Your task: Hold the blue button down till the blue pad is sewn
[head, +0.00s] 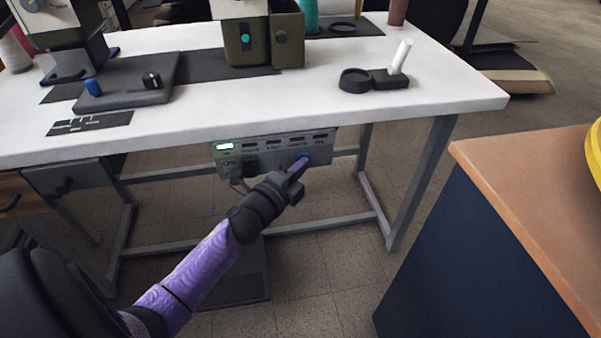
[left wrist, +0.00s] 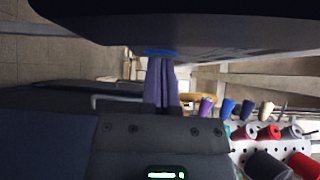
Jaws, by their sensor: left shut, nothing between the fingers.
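My left gripper (head: 299,165) is shut and empty, its purple fingers pointing at the right part of the grey control box (head: 268,157) under the front edge of the table. In the left wrist view the shut fingers (left wrist: 161,82) reach up to the blue button (left wrist: 160,52), which they partly cover. The tips look to be against it; how far it is pressed I cannot tell. The box has a row of dark labelled slots and a lit green lamp (head: 224,146) at its left end. My right gripper is not in view.
The white table (head: 440,100) carries sewing machines (head: 262,38), a dark plate (head: 130,82) with a small blue piece (head: 93,87), and a white upright handle (head: 400,57). A brown-topped navy cabinet (head: 500,230) stands at the right. Table legs flank my arm.

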